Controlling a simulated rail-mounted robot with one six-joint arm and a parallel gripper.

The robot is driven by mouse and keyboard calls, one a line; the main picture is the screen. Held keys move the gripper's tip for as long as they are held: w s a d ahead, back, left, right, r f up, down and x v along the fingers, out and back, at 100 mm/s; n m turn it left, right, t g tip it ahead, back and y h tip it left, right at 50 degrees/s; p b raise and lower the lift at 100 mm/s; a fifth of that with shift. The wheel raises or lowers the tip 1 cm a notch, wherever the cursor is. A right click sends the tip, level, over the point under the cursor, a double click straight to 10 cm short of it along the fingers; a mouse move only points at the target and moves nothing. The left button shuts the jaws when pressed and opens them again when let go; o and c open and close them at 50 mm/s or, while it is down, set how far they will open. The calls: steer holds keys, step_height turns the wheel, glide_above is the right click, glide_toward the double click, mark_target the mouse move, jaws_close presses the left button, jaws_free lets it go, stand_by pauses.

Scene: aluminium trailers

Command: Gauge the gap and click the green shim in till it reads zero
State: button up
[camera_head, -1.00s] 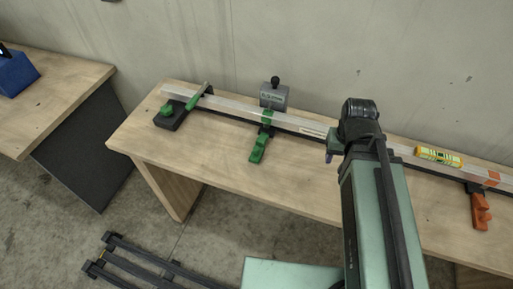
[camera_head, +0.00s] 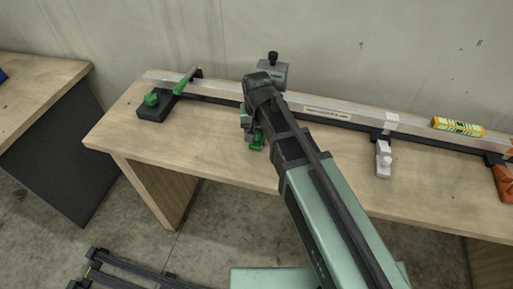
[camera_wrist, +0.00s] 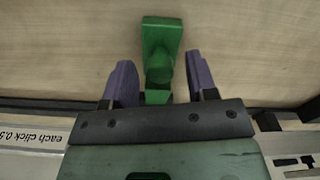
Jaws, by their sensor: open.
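The green shim (camera_wrist: 160,52) has a blocky body and a narrower stem, and sits at the front of the long aluminium bar (camera_head: 215,89). In the head view only part of the green shim (camera_head: 257,140) shows beside my arm. My gripper (camera_wrist: 160,68) is open, with one purple-grey finger on each side of the shim and gaps between. In the head view my gripper (camera_head: 247,124) is partly hidden by my wrist. A grey block with a black knob (camera_head: 273,72) stands behind the bar there. I cannot read any gap value.
A black block with a green knob and lever (camera_head: 155,108) holds the bar's left end. A white shim (camera_head: 383,160) and an orange shim (camera_head: 503,183) sit farther right. A yellow spirit level (camera_head: 458,127) lies on the bar. The wooden bench (camera_head: 200,140) is clear in front.

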mark_target(257, 132)
step_height(257, 132, down, 3)
steer(key=shift+f+b, duration=0.2)
steer(key=shift+b, duration=0.65)
steer(key=shift+r, duration=0.1)
jaws_close()
steer(key=shift+w+d, duration=0.2)
steer(key=shift+w, duration=0.55)
jaws_free()
